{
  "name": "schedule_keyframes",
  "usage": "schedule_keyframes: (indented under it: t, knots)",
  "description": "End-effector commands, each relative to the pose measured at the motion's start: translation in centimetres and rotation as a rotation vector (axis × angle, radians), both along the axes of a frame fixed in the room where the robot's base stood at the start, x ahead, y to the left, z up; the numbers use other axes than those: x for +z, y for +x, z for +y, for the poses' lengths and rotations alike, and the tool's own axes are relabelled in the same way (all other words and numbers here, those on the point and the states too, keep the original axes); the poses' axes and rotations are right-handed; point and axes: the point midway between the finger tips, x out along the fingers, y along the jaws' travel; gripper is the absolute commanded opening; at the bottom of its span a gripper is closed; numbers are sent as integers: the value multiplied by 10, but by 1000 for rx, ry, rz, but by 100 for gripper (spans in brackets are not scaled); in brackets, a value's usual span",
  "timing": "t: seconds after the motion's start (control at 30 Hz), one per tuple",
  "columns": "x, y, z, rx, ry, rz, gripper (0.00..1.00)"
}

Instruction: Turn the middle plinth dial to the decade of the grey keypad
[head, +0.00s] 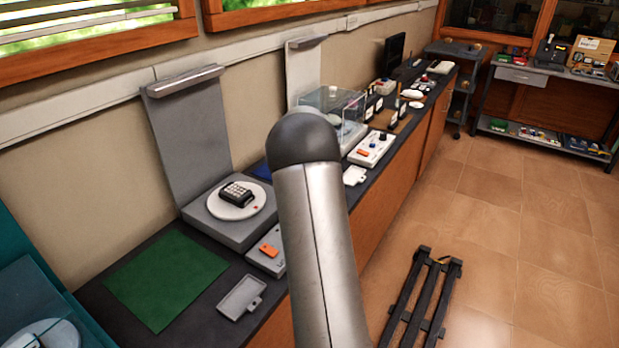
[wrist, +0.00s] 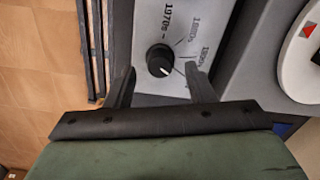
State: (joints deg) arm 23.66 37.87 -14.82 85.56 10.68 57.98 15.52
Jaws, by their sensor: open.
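A black dial knob (wrist: 160,60) sits on a pale panel (wrist: 147,22) in the wrist view. Labels 1970s, 1980s and 1990s show around it, with tick lines. The knob's white mark points to the lower right of the picture, beyond the 1990s tick; any label there is hidden by a finger. My gripper (wrist: 159,69) is open, with one finger on each side of the knob and visible gaps between. A dark keypad with pale keys (head: 237,192) rests on a white turntable on the left plinth. In the head view my arm hides the gripper and this dial.
A white turntable (wrist: 299,68) with a red triangle lies right of the panel in the wrist view. A green mat (head: 167,278), a small grey tray (head: 242,297) and a clear case (head: 332,99) stand on the counter. A black rack (head: 421,298) lies on the floor.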

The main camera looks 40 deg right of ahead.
Motion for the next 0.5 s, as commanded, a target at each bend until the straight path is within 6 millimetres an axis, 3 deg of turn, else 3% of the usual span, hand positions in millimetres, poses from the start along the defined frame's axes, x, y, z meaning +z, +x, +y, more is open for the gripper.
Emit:
schedule_keyframes:
  t: [0.5]
  knots:
    - [122, 1, 0, 0, -3, -4, 49]
